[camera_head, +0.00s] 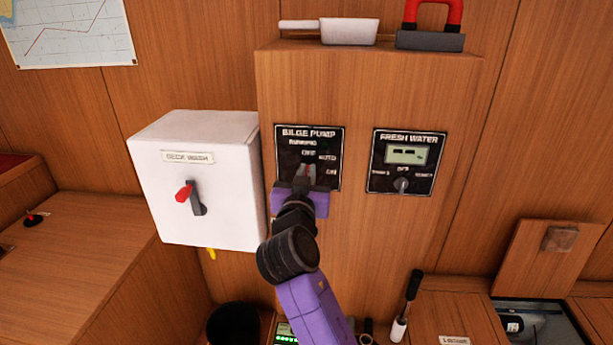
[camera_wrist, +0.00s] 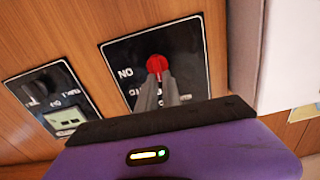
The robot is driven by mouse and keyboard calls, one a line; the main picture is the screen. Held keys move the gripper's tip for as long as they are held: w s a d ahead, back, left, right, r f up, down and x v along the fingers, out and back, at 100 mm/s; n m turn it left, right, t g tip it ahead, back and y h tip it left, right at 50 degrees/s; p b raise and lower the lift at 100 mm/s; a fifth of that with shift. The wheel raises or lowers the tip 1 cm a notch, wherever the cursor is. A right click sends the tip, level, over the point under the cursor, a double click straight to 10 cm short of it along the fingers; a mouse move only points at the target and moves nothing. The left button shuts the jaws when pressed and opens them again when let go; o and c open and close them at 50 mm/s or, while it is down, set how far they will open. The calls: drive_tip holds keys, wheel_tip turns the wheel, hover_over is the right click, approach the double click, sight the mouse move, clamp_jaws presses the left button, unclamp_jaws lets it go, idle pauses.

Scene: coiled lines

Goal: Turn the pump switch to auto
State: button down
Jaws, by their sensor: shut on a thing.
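The bilge pump panel (camera_head: 328,146) is a black plate on the wooden cabinet front, labelled running, off, auto and on. Its switch has a red knob, seen in the wrist view as the pump switch (camera_wrist: 157,64). My gripper (camera_head: 308,172) is at the panel with its grey fingers on the switch, shut on it; the fingers (camera_wrist: 159,92) also show in the wrist view. In the head view my fingers and purple hand hide most of the switch, so its exact pointing is hard to tell.
A white deck wash box (camera_head: 220,220) with a red-handled switch juts out just left of the panel. The fresh water panel (camera_head: 407,162) with a small display is to the right. A white tray (camera_head: 349,33) and a red-handled item (camera_head: 431,40) lie on the cabinet top.

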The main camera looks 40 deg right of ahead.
drive_tip(key=shift+s+d+f+m+b, duration=0.15)
drive_tip(key=shift+m+b, duration=1.2)
drive_tip(key=shift+b, duration=0.85)
drive_tip(key=shift+s+d+f+m+b, duration=0.15)
drive_tip(key=shift+m+b, duration=1.25)
drive_tip(key=shift+b, duration=0.8)
drive_tip(key=shift+s+d+f+m+b, duration=0.15)
drive_tip(key=shift+m+b, duration=1.2)
drive_tip(key=shift+b, duration=0.85)
drive_tip(key=shift+a+r, duration=0.1)
drive_tip(key=shift+r, duration=0.05)
drive_tip(key=c, duration=1.5)
unclamp_jaws()
drive_tip(key=shift+v, duration=3.95)
